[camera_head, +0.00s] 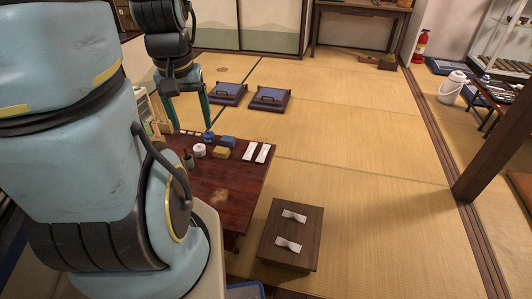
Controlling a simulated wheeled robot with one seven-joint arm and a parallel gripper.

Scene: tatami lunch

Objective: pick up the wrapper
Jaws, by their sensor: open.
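Two white, twisted paper pieces that look like wrappers lie on a low dark wooden box: a far wrapper (293,215) and a near wrapper (288,244). They lie apart on the top of the box (272,228). I cannot tell which of them the task means.
Tatami right of the box is clear. A wooden post (490,160) stands at right.

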